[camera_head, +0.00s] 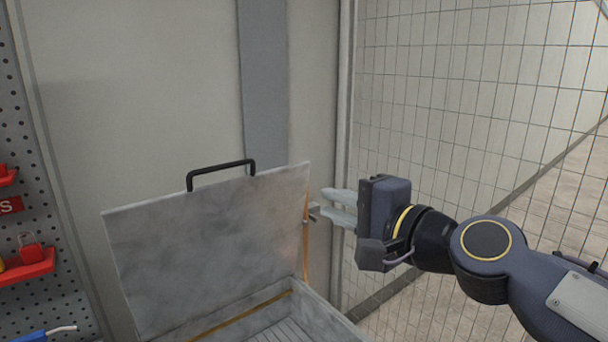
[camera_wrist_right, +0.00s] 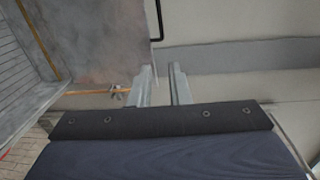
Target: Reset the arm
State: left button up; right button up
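My right arm comes in from the right in the head view. Its gripper (camera_head: 325,204) points left, just beside the right edge of a raised grey metal lid (camera_head: 205,240). The two pale fingers are apart with nothing between them. In the right wrist view the fingers (camera_wrist_right: 163,72) show a clear gap, with the lid (camera_wrist_right: 105,40) to their left. I cannot tell whether a finger touches the lid's edge. My left gripper is in neither view.
The lid stands open on a grey metal box (camera_head: 270,318) with a black handle (camera_head: 221,171) on its upper edge. A wire mesh fence (camera_head: 470,110) stands behind my right arm. A pegboard (camera_head: 45,260) with red holders is at the left.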

jog(key=s+d+f+n+g+h, duration=0.2)
jog(key=s+d+f, duration=0.3)
jog(key=f, duration=0.5)
jog(key=s+d+f+n+g+h, duration=0.2)
jog(key=s+d+f+n+g, duration=0.1)
jog(key=s+f, duration=0.6)
jog(key=s+d+f+n+g+h, duration=0.2)
jog(key=s+d+f, duration=0.5)
jog(key=f, duration=0.4)
jog(key=shift+s+d+n+h, duration=0.2)
jog(key=shift+d+n+h, duration=0.3)
jog(key=shift+n, duration=0.5)
